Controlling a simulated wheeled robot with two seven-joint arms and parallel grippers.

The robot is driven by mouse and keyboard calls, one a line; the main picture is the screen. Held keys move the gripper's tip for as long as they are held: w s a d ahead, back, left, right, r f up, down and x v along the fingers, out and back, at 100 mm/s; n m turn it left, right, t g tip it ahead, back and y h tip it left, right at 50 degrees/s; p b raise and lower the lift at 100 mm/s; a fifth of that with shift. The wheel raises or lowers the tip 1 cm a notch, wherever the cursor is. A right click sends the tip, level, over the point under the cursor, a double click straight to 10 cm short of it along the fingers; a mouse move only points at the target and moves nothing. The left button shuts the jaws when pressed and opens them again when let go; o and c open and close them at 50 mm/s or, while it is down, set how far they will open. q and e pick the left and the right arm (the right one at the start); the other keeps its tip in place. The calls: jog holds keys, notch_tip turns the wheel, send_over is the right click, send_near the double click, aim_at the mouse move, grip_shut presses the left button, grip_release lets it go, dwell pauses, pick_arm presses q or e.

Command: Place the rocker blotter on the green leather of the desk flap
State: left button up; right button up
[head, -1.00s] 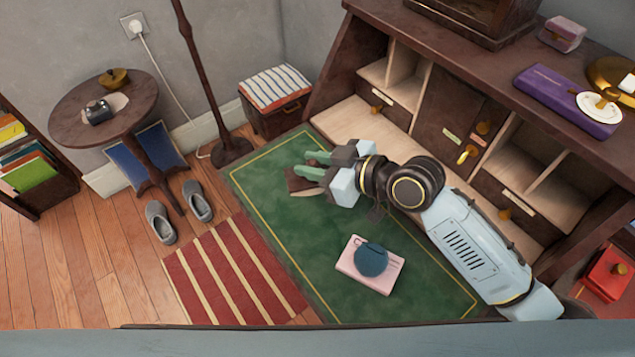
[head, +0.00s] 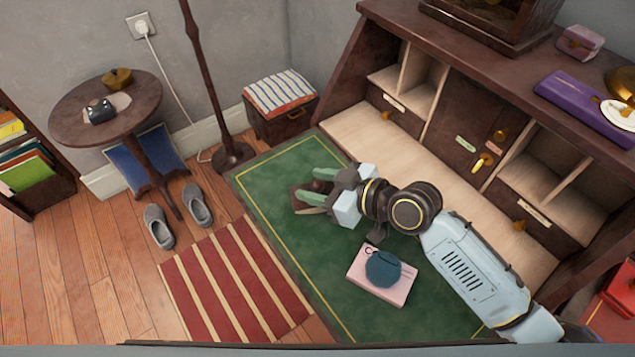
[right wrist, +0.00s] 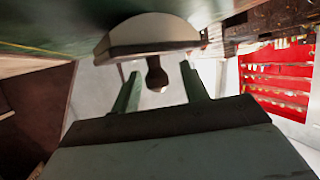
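The rocker blotter (head: 298,196), with a dark wooden top and a pale underside, is at the far left part of the green leather (head: 285,225) of the desk flap. It appears to rest on the leather, though the contact is not clear. My right gripper (head: 322,185) is over it with fingers apart. In the right wrist view the blotter (right wrist: 146,40) shows its round knob (right wrist: 156,76) between the two fingertips (right wrist: 160,88), with a gap on each side. My left gripper is out of view.
A pink book (head: 376,288) with a dark blue round object (head: 383,268) on it lies on the leather's near part. The desk's pigeonholes (head: 410,75) rise behind the flap. A floor lamp pole (head: 200,75) stands beyond its left end. The leather between blotter and book is mostly clear.

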jog(key=shift+r, duration=0.1)
jog(key=shift+s+d+r, duration=0.1)
jog(key=shift+s+d, duration=0.05)
jog(key=shift+d, duration=0.05)
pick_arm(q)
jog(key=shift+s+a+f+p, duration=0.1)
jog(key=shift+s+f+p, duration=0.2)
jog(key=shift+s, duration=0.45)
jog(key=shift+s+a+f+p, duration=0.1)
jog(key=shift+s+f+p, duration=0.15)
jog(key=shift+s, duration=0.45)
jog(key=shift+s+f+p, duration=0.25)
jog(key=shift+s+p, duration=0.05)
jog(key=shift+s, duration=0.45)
pick_arm(e)
jog(key=v, duration=1.1)
jog(key=shift+d, duration=0.25)
jog(key=shift+s+r, duration=0.1)
